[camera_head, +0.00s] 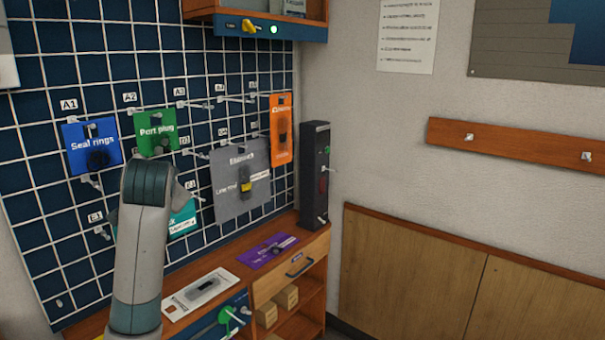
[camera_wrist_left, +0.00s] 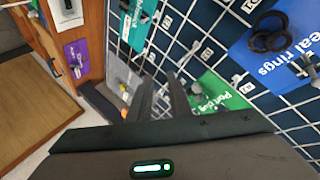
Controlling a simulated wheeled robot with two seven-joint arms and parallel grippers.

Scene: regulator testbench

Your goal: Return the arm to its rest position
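My left arm (camera_head: 142,240) rises from the lower left in the head view, in front of the pegboard (camera_head: 45,240). Its gripper is hidden behind the arm there. In the left wrist view my left gripper (camera_wrist_left: 160,86) shows two dark fingers apart, with nothing visible between them. The green Port plug card (camera_wrist_left: 218,98) lies just right of the fingers in that view, and the blue Seal rings card (camera_wrist_left: 280,40) is further right. I cannot tell whether the fingers touch anything. My right arm and gripper are not in view.
An orange card (camera_head: 281,150), a grey card (camera_head: 228,190) and a partly hidden teal card (camera_head: 183,221) hang on hooks. A black box (camera_head: 314,175) stands at the corner. A purple card (camera_head: 268,249) and white card (camera_head: 200,292) lie on the bench. Metal hooks stick out around my arm.

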